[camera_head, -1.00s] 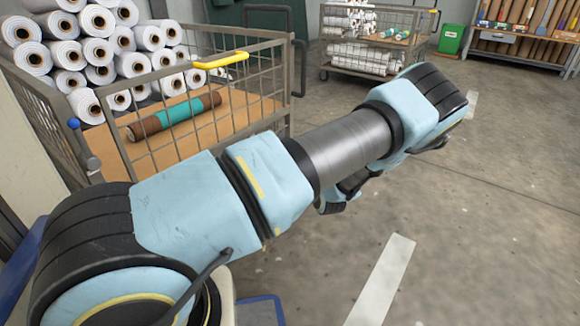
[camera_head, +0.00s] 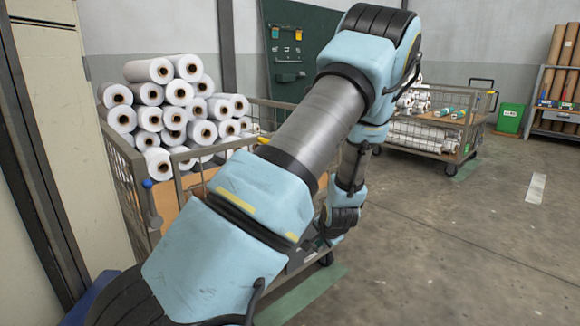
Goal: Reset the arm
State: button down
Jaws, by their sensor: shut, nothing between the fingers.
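My arm rises from the bottom left of the head view to a raised elbow (camera_head: 372,50) at the upper middle. From there the forearm hangs down to the wrist (camera_head: 345,215), in front of the near cart. The light blue upper arm covers what lies behind it at the lower middle. I cannot make out my gripper's fingers past the wrist.
A mesh-sided cart (camera_head: 128,185) with a pile of white rolls (camera_head: 172,115) stands close behind my arm. A second cart (camera_head: 425,138), a green bin (camera_head: 510,117) and a shelf rack (camera_head: 557,115) stand farther right. The floor (camera_head: 480,250) at right is clear.

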jog(key=s+a+r+n+g+h, duration=0.1)
jog(key=s+a+r+n+g, duration=0.7)
jog(key=s+a+r, duration=1.1)
notch_tip(320, 180, up, 35)
jog(key=d+n+t+p, duration=0.1)
jog(key=d+t+p, duration=0.1)
jog(key=p, duration=3.5)
jog(key=shift+s+d+n, duration=0.35)
jog(key=shift+d+n, duration=0.05)
jog(key=shift+f, duration=0.15)
